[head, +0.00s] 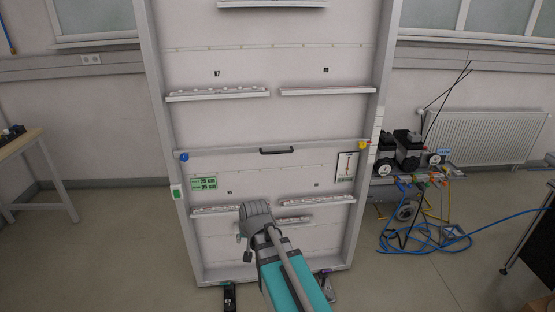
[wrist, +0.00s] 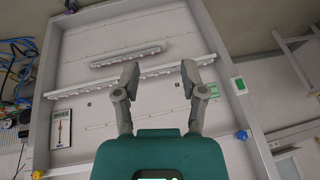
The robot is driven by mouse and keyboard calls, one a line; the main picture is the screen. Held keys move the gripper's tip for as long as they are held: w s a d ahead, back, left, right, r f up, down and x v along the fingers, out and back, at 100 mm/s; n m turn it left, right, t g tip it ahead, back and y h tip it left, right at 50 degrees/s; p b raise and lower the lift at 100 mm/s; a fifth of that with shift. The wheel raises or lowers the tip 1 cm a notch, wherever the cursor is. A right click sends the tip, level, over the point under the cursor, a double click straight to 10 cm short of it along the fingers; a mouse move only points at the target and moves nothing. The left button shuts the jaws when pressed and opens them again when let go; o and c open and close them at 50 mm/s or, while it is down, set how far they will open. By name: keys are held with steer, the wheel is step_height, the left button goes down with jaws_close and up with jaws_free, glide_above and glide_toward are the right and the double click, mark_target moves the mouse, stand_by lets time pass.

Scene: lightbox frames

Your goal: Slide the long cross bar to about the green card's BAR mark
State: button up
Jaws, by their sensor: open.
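The long cross bar (head: 225,151) spans the tall white frame between its uprights, with a dark handle (head: 277,150) at its middle. A blue knob (head: 184,157) is at its left end and a yellow knob (head: 362,145) at its right end. The green card (head: 203,184) hangs below the bar at left; "25 cm" and "95 cm" are legible, the row labels are not. My gripper (head: 256,210) is below the bar, in front of the lower ledges. In the wrist view my gripper (wrist: 160,73) is open and empty, its fingers apart; its body hides much of the bar.
Several narrow ledges cross the frame, including an upper left one (head: 218,94) and a lower right one (head: 316,200). A cart with blue hoses (head: 410,180) stands right of the frame, a wooden table (head: 22,146) left. Floor between is clear.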

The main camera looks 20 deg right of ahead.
steer(key=w+d+f+m+t+b, duration=0.1)
steer(key=w+d+m+t+b, duration=0.25)
steer(key=w, duration=0.55)
steer(key=m+t+h+b, duration=0.7)
steer(key=m+t+b, duration=0.35)
steer(key=m, duration=0.45)
glide_toward(278, 152)
steer(key=s+a+f, duration=0.1)
steer(key=s+f, duration=0.1)
steer(key=s, duration=0.1)
steer(key=shift+a+r+n, duration=0.15)
steer(key=shift+r+n, duration=0.1)
steer(key=shift+w, duration=0.1)
steer(key=p+x, duration=0.1)
steer(key=x, duration=0.5)
steer(key=p+x, duration=0.1)
steer(key=x, duration=0.6)
steer(key=shift+w+d+r+p, duration=0.2)
steer(key=shift+w+r+p, duration=0.05)
steer(key=shift+r+p, duration=0.1)
